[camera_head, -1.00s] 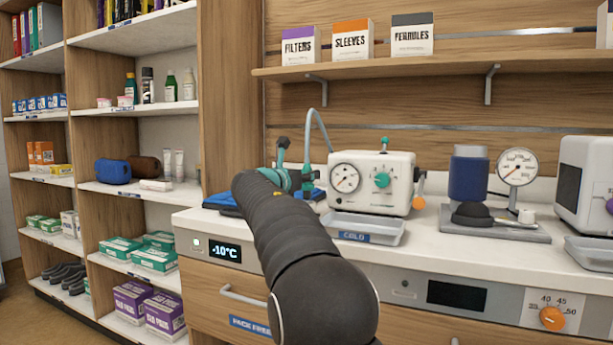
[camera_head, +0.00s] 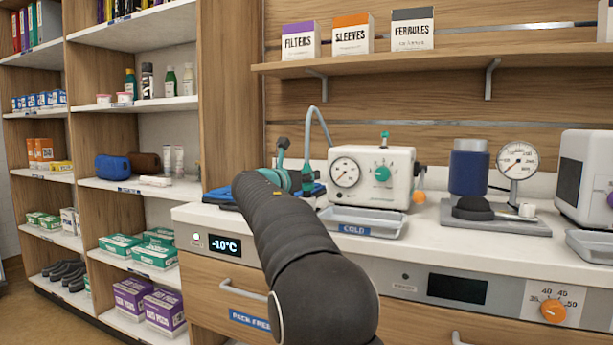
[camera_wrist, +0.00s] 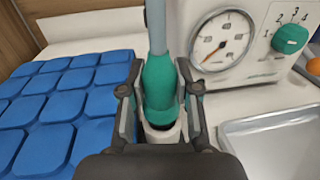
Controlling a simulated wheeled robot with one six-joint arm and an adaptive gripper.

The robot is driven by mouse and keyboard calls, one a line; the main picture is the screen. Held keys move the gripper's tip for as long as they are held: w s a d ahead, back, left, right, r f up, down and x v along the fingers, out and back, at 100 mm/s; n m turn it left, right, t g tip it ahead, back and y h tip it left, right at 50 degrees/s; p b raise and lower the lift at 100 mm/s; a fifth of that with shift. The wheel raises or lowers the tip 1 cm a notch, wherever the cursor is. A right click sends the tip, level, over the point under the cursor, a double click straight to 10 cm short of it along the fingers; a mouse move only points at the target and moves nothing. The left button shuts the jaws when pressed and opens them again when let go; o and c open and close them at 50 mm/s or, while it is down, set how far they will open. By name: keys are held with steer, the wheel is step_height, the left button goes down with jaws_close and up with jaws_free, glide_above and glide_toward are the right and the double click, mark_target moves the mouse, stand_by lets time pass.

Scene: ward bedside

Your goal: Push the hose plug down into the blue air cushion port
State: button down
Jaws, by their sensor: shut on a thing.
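My gripper (camera_wrist: 160,115) is shut on the teal hose plug (camera_wrist: 159,84) in the wrist view. The plug stands upright between the fingers, with the grey-blue hose (camera_wrist: 155,25) rising from its top. A pale ring shows just under the plug, but whether the plug is seated in it I cannot tell. The blue air cushion (camera_wrist: 66,88) lies flat to the left of the gripper; its port is hidden behind the gripper. In the head view the hose (camera_head: 309,125) arches above the counter, and the cushion (camera_head: 219,196) shows partly behind my arm.
The white pump unit (camera_head: 372,165) with gauge and teal knob stands right of the gripper. A grey tray (camera_head: 364,222) marked COLD sits in front of it. Further right are a blue cylinder (camera_head: 468,173) and a gauge (camera_head: 517,160) on a stand. A shelf (camera_head: 440,62) with boxes hangs above.

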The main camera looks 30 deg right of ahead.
steer(key=shift+f+b, duration=0.7)
steer(key=shift+f, duration=0.35)
steer(key=c, duration=0.8)
jaws_free()
steer(key=shift+o, duration=0.2)
steer(key=shift+a, duration=0.15)
steer(key=v, duration=1.2)
steer(key=shift+s+r, duration=0.1)
steer(key=shift+r, duration=0.05)
